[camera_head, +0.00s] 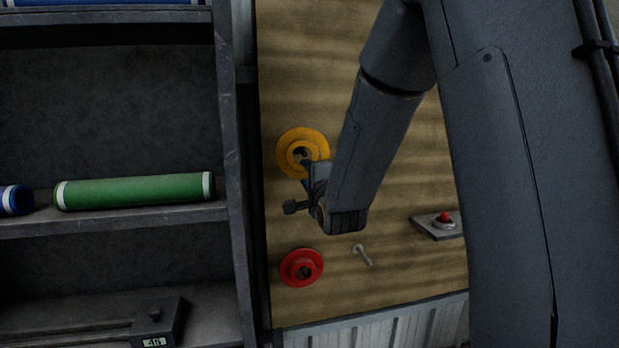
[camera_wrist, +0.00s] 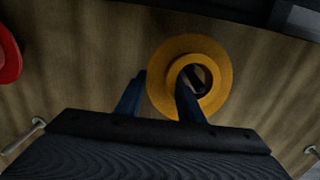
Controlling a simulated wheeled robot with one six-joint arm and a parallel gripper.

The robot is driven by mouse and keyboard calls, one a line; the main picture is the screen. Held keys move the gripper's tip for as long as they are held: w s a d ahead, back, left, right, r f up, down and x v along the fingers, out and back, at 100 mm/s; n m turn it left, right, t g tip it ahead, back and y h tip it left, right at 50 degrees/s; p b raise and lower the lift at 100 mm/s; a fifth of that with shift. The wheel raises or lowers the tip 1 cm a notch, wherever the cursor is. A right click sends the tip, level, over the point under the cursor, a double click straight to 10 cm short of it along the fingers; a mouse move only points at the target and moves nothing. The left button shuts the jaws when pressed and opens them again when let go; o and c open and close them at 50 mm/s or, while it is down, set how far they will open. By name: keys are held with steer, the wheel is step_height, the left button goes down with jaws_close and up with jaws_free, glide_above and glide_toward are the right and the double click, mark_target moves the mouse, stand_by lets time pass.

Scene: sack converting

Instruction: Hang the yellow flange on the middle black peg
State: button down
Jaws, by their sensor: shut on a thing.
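The yellow flange (camera_head: 291,138), a round disc with a raised hub, is upright in front of the wooden board in the head view. It also shows in the wrist view (camera_wrist: 222,62). My gripper (camera_head: 305,178) is shut on it: in the wrist view, my gripper (camera_wrist: 158,95) has one finger beside the outer rim and the other across the hub opening. Something dark shows inside the hub; I cannot tell whether it is a black peg. I cannot tell whether the flange touches the board. I cannot make out the middle black peg for certain.
A red flange (camera_head: 289,268) is at the board (camera_head: 400,280) below the yellow one. A bare silver peg (camera_head: 363,255) sticks out to its right. A red button (camera_head: 444,217) is farther right. A shelf (camera_head: 120,222) with a green roll (camera_head: 135,191) stands left.

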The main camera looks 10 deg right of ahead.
steer(key=shift+w+r, duration=0.1)
steer(key=shift+w, duration=0.55)
steer(key=shift+w+f+b, duration=0.4)
steer(key=shift+w+b, duration=0.15)
steer(key=shift+b, duration=0.15)
